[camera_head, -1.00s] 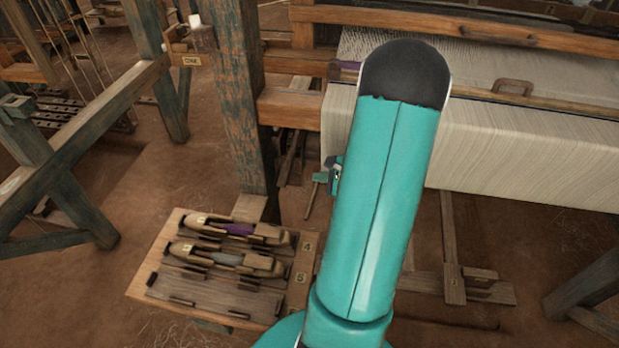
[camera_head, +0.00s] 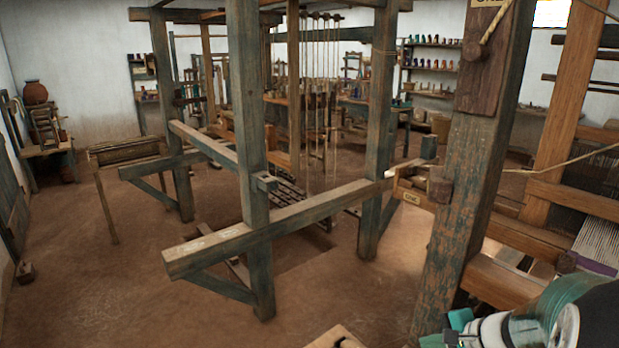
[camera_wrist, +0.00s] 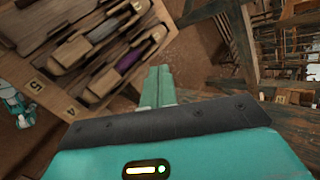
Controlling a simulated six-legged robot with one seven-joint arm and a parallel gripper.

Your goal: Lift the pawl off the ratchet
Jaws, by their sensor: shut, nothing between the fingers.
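My gripper (camera_wrist: 157,76) shows in the wrist view with its two teal fingers together and nothing between them. The fingers point toward the open floor between a shuttle board and a dark post, touching neither as far as I can tell. In the head view my gripper (camera_head: 448,328) is partly in frame at the bottom right, in front of the post's foot. I cannot make out the pawl or the ratchet in either view.
A worn green post (camera_head: 462,215) stands close beside my arm in the head view. Left of it is a timber loom frame (camera_head: 275,222) over a pit. Earth floor (camera_head: 90,270) is free at the left. The wrist view shows a board (camera_wrist: 52,92) holding shuttles (camera_wrist: 125,62).

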